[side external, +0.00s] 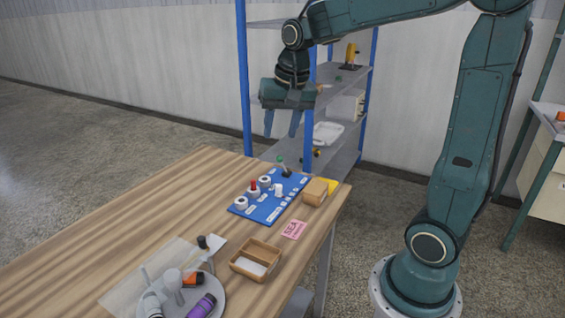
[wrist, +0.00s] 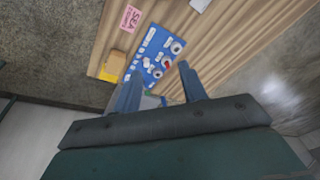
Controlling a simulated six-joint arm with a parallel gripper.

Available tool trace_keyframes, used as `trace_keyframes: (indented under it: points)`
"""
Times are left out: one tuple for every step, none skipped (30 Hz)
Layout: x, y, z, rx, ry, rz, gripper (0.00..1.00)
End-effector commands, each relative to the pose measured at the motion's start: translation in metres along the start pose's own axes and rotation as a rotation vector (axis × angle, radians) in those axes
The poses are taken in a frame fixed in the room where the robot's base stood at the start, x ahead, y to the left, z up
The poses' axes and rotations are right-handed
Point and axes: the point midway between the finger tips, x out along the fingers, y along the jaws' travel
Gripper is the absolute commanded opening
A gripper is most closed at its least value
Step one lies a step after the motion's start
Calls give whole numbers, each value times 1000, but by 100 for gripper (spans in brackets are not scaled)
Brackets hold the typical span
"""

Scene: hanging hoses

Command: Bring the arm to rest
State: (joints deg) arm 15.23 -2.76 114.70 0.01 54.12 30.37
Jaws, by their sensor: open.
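My gripper (side external: 282,124) hangs from my green arm above the far end of the wooden table, with its two blue fingers pointing down. The fingers are apart and nothing is between them. The wrist view also shows my gripper (wrist: 157,88), with both fingers spread and the table beyond them. My gripper is clear of the table and touches nothing that I can see.
Below on the table (side external: 130,215) lies a blue panel (side external: 265,210) with several knobs. Near it are a wooden block (side external: 315,192), a pink card (side external: 294,230), a wooden box (side external: 241,263) and a round tray (side external: 221,305) with bottles. Blue-posted shelves (side external: 246,80) stand behind my gripper.

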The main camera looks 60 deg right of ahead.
Motion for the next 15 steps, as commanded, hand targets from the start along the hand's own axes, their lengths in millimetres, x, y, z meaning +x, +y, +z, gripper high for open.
trace_keyframes:
  points:
    - [-8,0,11,-42,13,-12,42]
    - [-12,0,18,-68,18,-17,42]
    - [-16,1,26,-101,27,-25,42]
    - [-20,2,32,-127,33,-31,42]
    - [-23,3,38,-152,39,-37,42]
    - [-27,4,47,-186,48,-44,42]
    - [-29,5,53,-211,54,-49,42]
    - [-32,6,59,-235,61,-55,42]
    - [-35,8,68,-270,69,-62,42]
    - [-37,9,74,-295,76,-68,42]
    - [-39,11,80,-320,82,-72,42]
    - [-42,13,88,-354,91,-79,42]
    - [-43,15,94,-379,98,-85,42]
    - [-45,17,100,-404,105,-90,42]
    - [-47,19,108,-437,115,-97,42]
